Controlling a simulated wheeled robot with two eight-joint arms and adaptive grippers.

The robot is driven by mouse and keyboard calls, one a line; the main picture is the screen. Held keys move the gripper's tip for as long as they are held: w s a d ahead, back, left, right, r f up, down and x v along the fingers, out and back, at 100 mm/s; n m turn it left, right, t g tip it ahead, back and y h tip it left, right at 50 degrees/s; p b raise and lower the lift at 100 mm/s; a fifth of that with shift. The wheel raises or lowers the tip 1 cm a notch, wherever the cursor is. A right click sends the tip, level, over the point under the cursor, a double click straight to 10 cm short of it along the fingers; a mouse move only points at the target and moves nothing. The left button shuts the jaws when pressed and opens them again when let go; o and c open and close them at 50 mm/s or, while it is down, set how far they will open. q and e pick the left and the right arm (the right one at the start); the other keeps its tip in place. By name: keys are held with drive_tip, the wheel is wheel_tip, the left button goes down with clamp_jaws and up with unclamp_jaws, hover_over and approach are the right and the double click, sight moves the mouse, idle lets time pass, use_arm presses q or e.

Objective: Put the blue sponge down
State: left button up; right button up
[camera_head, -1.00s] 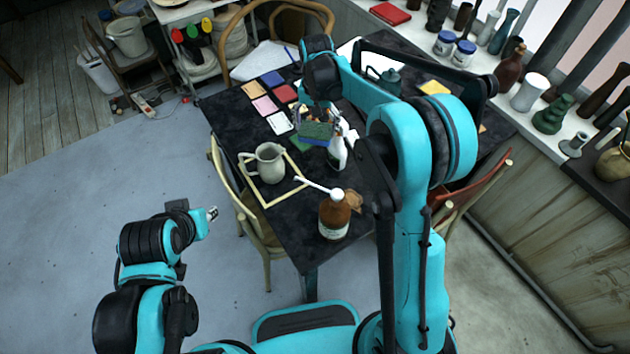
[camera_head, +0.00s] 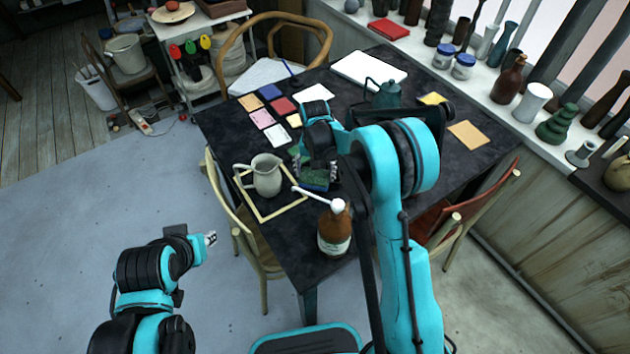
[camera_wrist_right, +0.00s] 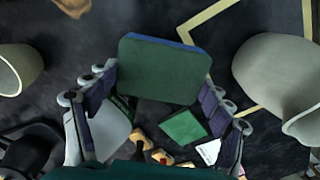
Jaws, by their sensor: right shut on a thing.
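The blue sponge (camera_head: 315,184) has a dark green face and a blue edge. My right gripper (camera_head: 317,168) is shut on it over the dark table (camera_head: 225,125), just right of the grey-white pitcher (camera_head: 266,178). In the right wrist view, the sponge (camera_wrist_right: 160,70) lies between the finger pads of the right gripper (camera_wrist_right: 155,92), green face showing. Whether its underside touches the table is hidden. My left gripper (camera_head: 211,238) is off the table at the lower left, too small to tell its jaw state.
A pale square frame (camera_head: 268,214) lies around the pitcher. A brown pump bottle (camera_head: 334,235) stands at the near edge. Coloured tiles (camera_head: 270,92) and a dark teapot (camera_head: 386,95) are farther back.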

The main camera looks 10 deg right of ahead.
sight(315, 174)
wheel_tip(315, 174, down, 4)
drive_tip(key=shift+r+b, duration=0.25)
drive_tip(key=shift+b, duration=0.2)
drive_tip(key=shift+r, duration=0.15)
drive_tip(key=o, duration=0.7)
drive_tip(key=shift+f, duration=0.25)
drive_tip(key=o, duration=0.4)
drive_tip(key=shift+r, duration=0.1)
